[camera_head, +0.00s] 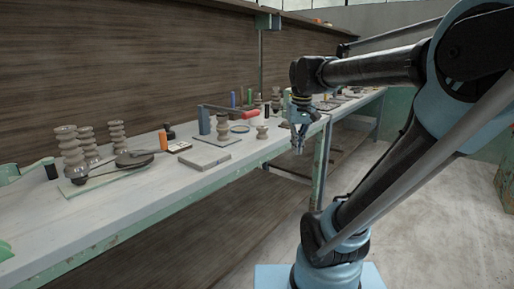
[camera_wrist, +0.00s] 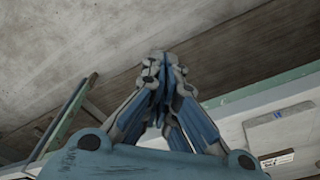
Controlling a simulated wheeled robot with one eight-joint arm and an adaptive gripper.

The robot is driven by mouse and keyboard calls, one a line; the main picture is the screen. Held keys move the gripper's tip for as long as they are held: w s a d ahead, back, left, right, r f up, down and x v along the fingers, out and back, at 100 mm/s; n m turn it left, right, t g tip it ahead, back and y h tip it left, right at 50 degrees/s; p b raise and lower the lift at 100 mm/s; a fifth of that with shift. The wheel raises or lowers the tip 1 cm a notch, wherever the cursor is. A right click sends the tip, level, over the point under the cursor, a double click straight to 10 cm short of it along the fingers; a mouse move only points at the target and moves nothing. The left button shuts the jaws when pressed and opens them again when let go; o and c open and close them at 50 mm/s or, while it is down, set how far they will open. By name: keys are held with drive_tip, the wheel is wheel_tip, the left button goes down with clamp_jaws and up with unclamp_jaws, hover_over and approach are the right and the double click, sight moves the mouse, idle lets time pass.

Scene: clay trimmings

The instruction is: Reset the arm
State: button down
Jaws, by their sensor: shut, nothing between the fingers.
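My gripper (camera_head: 298,142) hangs from my raised arm in the head view. It points down beside the front edge of the long workbench (camera_head: 120,215), near the green bench leg. In the wrist view my gripper (camera_wrist: 158,58) has its blue fingers drawn together at the tips, with nothing between them. Below the tips the wrist view shows bare floor and a dark wooden lower shelf. My gripper appears clear of the objects on the bench, though the exact gap to the bench edge cannot be told.
Ribbed clay-coloured stacks (camera_head: 70,150) stand at the left of the bench. A wooden panel (camera_head: 120,60) backs the bench. The concrete floor (camera_head: 420,220) at right is open.

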drive_tip(key=s+d+f+m, duration=0.1)
drive_tip(key=s+d+f, duration=0.1)
drive_tip(key=s+f, duration=0.4)
drive_tip(key=s+d+f, duration=0.3)
drive_tip(key=s+f, duration=0.4)
drive_tip(key=f, duration=0.5)
drive_tip(key=shift+f+m+t, duration=0.15)
drive_tip(key=shift+m+t, duration=0.25)
